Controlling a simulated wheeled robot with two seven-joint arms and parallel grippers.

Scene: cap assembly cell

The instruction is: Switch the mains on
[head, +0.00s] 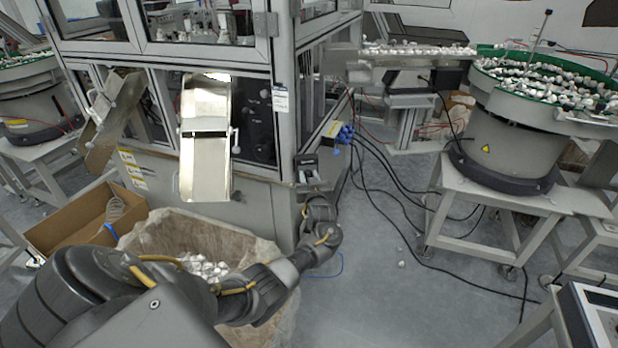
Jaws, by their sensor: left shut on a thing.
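My left gripper (306,168) reaches up to the lower front corner of the framed assembly machine (262,205). It is shut on a small part there, which I take to be the mains switch. The switch itself is hidden by the gripper, so I cannot see its position or which way its handle points. My left arm comes in from the lower left, over the lined box. My right gripper is not in view.
Blue connectors (340,132) with black cables sit just right of the gripper. A lined box of white parts (160,232) and a cardboard box (75,218) stand in front. A bowl feeder (515,150) is at right.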

